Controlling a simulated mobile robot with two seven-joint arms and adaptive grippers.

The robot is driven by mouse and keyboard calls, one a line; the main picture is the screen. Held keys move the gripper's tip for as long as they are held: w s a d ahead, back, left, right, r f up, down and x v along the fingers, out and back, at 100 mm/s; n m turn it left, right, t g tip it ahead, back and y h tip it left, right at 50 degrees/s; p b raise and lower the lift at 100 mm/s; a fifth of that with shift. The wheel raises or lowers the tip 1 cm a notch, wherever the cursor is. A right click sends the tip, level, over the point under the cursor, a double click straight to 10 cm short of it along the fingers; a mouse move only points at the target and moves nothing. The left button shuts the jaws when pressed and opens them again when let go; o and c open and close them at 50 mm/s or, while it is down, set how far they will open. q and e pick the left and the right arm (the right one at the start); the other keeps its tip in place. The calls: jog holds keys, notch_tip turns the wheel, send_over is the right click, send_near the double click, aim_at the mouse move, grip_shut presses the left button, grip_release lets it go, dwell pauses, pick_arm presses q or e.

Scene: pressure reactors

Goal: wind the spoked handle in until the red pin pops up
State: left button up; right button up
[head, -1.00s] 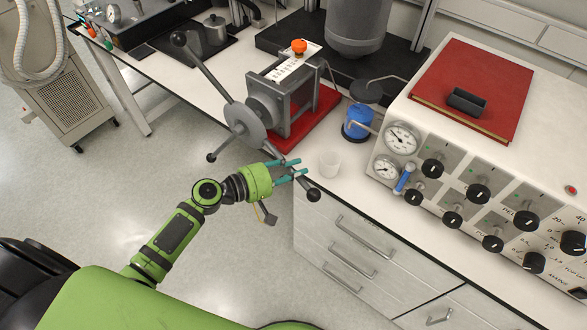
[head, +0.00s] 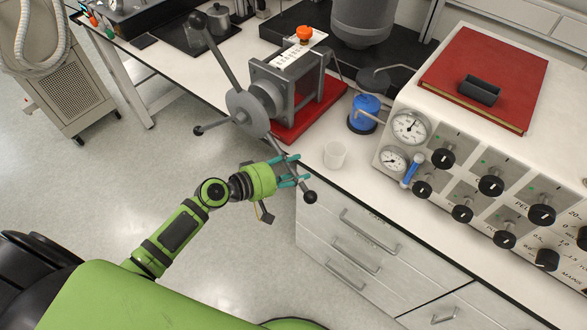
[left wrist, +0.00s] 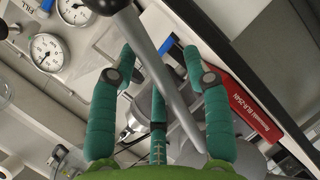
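The spoked handle (head: 247,112) is a grey hub with long spokes ending in black balls, on the front of a grey clamp frame (head: 292,85). One spoke points up-left, one left, one down-right. An orange-red knob (head: 304,33) sits above a white scale plate on top of the frame; I cannot tell whether it is the red pin. My left gripper (head: 288,172) is at the down-right spoke, inward of its ball. In the left wrist view this spoke (left wrist: 160,65) crosses between the teal fingers, which stand apart on both sides. My right gripper is not in view.
The frame stands on a red base (head: 312,118). A white cup (head: 335,155) stands on the bench near the gripper, with a blue-bodied device (head: 364,113) behind it. A control box (head: 490,185) with gauges and knobs fills the right. Drawers are below the bench edge.

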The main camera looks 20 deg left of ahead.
pick_arm(q)
jog(key=v, duration=1.2)
dwell(0.3)
